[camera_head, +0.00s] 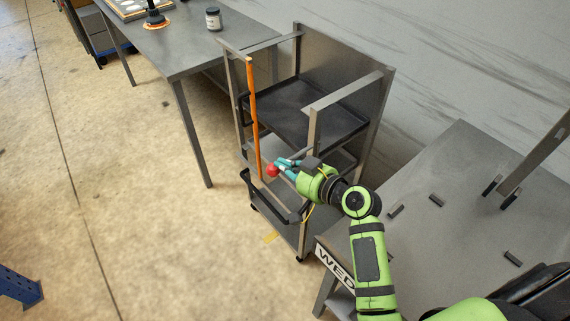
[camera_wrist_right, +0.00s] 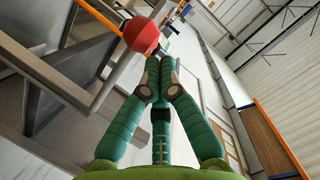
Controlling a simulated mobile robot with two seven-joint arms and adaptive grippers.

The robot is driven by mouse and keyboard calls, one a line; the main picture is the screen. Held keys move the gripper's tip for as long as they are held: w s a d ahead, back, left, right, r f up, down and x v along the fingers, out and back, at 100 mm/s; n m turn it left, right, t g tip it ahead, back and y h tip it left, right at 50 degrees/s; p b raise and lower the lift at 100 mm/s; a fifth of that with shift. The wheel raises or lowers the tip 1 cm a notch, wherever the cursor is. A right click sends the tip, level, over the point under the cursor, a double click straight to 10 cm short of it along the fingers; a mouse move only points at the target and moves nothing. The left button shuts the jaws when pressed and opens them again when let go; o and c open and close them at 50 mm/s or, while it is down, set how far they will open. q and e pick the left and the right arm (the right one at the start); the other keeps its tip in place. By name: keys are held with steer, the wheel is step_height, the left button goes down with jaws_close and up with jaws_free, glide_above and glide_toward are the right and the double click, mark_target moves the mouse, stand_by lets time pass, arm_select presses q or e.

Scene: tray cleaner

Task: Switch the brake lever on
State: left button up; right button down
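A red ball knob (camera_head: 272,170), which looks like the brake lever's handle, is low on the front left side of the grey metal cart (camera_head: 313,125). It also shows in the right wrist view (camera_wrist_right: 141,33), close to my fingertips. An orange bar (camera_head: 254,120) runs up the cart's front left post, and its lower end is near the knob. My right gripper (camera_head: 283,165) is just right of the knob. In the wrist view its green fingers (camera_wrist_right: 160,72) come together at the tips with nothing between them. I cannot tell whether they touch the knob. My left gripper is out of view.
A black handle bar (camera_head: 275,208) sticks out from the cart's lower front. A grey table (camera_head: 185,55) with a small jar (camera_head: 213,18) stands behind left. A metal bench (camera_head: 455,185) is at right. Floor left of the cart is clear.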

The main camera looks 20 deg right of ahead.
steer(key=shift+s+a+f+b, duration=0.1)
steer(key=shift+f+b, duration=0.35)
steer(key=shift+f+n, duration=0.2)
steer(key=shift+n, duration=0.2)
step_height(320, 180, down, 8)
steer(key=n+h+b, duration=0.2)
steer(key=n+b, duration=0.2)
steer(key=shift+d+r+n+t+h+b, duration=0.15)
steer(key=shift+d+n+t+h+b, duration=0.15)
steer(key=shift+n+t+b, duration=0.1)
stand_by(0.3)
